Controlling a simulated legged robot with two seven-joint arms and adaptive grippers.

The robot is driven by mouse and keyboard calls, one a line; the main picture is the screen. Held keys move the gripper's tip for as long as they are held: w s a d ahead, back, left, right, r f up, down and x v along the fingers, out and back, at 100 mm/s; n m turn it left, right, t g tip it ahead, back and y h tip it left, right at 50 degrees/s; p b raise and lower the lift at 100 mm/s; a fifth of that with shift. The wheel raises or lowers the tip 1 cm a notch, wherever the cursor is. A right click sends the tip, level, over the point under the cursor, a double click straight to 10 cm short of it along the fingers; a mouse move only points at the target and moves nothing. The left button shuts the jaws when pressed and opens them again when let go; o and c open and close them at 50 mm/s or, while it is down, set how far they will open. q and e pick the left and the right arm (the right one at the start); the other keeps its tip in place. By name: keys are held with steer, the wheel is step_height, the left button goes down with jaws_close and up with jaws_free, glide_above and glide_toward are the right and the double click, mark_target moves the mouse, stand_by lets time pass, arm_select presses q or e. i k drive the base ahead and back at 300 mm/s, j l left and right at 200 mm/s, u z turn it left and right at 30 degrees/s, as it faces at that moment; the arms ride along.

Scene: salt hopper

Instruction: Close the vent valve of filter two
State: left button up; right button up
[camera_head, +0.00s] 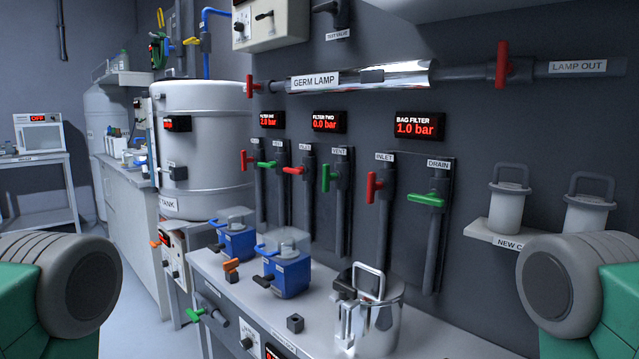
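The filter two display (324,122) on the back wall reads 0.0 bar in red. Below it, two vertical pipes carry labels for inlet and vent. The filter two vent valve (326,177) has a green handle that stands upright, in line with its pipe (342,215). The filter two inlet valve (293,170) to its left has a red handle lying crosswise. Green and grey parts of my two arms show at the lower left and lower right edges. Both grippers are out of view, and nothing touches the valve.
A bench (230,285) below the valves holds two blue-based units (288,275) and a steel vessel (378,318). Filter one valves (266,164) are left; bag filter valves (427,199) are right. A lamp pipe (400,76) runs above. A shelf (490,236) holds canisters.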

mark_target(326, 177)
steer(key=i+j+z, duration=0.15)
steer(key=z, duration=0.55)
steer(key=i+j+z, duration=0.2)
steer(key=j, duration=0.3)
steer(key=i+j+z, duration=0.2)
steer(key=j, duration=0.35)
steer(key=j+z, duration=0.2)
steer(key=j, duration=0.3)
steer(key=i+j+z, duration=0.2)
steer(key=j, duration=0.35)
steer(key=k, duration=0.1)
